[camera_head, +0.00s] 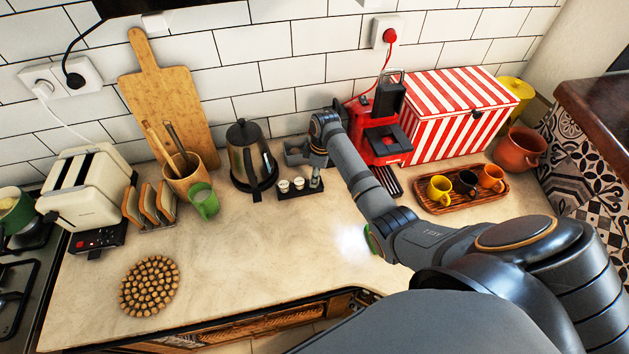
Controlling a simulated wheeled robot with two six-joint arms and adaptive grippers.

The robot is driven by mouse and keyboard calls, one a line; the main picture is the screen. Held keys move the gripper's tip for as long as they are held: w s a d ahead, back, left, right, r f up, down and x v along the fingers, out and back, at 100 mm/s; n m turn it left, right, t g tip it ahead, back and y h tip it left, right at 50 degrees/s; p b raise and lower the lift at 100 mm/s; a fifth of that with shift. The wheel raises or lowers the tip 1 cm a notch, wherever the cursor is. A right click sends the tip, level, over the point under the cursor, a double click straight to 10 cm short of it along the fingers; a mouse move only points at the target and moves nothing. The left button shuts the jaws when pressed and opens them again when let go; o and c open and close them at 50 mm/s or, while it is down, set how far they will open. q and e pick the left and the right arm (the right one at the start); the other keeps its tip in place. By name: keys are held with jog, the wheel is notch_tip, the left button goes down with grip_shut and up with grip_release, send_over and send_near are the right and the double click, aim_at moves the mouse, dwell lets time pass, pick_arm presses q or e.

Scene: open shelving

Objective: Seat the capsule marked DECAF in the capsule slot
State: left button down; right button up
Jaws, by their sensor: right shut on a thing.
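A small black holder (287,195) stands on the counter in front of the kettle. Two white-topped capsules show in it, a left one (284,186) and a right one (298,183). Their markings are too small to read. My right gripper (316,183) points down at the right end of the holder, beside the right capsule. It is shut on a capsule, which its fingers largely hide. The red coffee machine (361,118) stands to the right, partly behind my right arm. I cannot make out its capsule slot. My left gripper is not in view.
A kettle (248,160) stands close behind the holder. A wooden tray (447,206) with three cups and a striped box (446,125) are right of the machine. A green mug (204,202), toast rack and toaster (88,190) are left. The front counter is mostly clear around a trivet (149,286).

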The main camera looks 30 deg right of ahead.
jog(key=shift+w+r+b, duration=0.1)
jog(key=shift+r+b, duration=0.3)
jog(key=shift+r, duration=0.1)
jog(key=shift+r+b, duration=0.55)
jog(key=shift+r, duration=0.2)
jog(key=s+a+r+p, duration=0.3)
jog(key=s+r, duration=0.2)
jog(key=s, duration=0.1)
jog(key=s+a+r+p, duration=0.3)
jog(key=s+r+p, duration=0.1)
jog(key=s+r, duration=0.1)
jog(key=shift+s+r, duration=0.25)
jog(key=shift+s, duration=0.6)
